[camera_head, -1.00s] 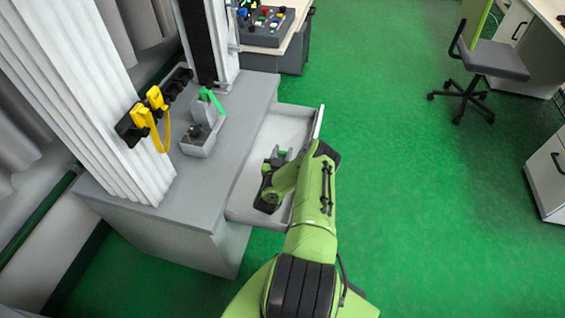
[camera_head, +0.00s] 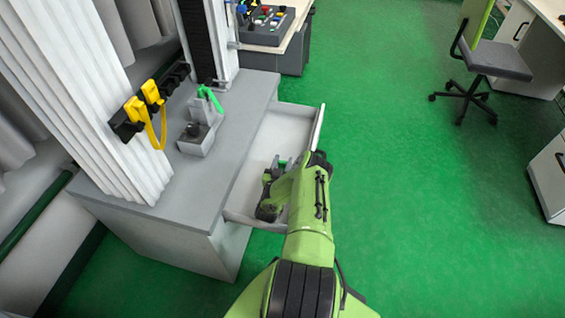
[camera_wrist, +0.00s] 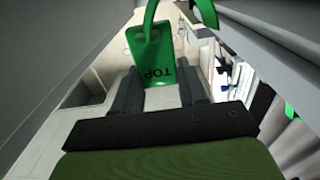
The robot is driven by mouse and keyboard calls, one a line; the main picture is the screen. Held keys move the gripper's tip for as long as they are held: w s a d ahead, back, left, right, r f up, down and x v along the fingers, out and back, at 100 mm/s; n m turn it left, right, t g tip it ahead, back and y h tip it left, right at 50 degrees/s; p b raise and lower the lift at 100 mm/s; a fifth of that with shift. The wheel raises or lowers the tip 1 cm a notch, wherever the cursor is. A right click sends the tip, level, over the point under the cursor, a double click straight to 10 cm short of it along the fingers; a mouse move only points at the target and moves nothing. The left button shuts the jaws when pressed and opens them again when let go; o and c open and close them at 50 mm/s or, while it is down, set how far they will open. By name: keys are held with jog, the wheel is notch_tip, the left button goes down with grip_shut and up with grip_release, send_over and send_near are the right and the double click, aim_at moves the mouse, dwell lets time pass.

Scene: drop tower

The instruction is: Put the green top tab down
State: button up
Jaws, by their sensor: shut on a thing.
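The green top tab (camera_wrist: 152,60), lettered TOP, is between the fingertips of my gripper (camera_wrist: 158,88) in the wrist view. My gripper is shut on it. In the head view my gripper (camera_head: 279,168) is over or inside the open drawer (camera_head: 248,170), and a small green patch of the tab shows there, mostly hidden by my arm. I cannot tell whether the tab touches the drawer floor.
A grey device (camera_head: 196,140) with a green handle (camera_head: 210,97) stands on the grey cabinet top (camera_head: 165,185). Yellow tabs (camera_head: 152,95) hang on a black rack at the white column. A control box (camera_head: 262,25) stands behind.

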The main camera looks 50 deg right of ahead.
jog(key=o, duration=1)
jog(key=shift+r, duration=0.35)
jog(key=p+v, duration=0.1)
jog(key=v, duration=0.1)
jog(key=p+v, duration=0.2)
jog(key=v, duration=0.1)
jog(key=p+v, duration=0.2)
jog(key=shift+s+a+r, duration=0.1)
jog(key=shift+a+r, duration=0.15)
jog(key=shift+r, duration=0.05)
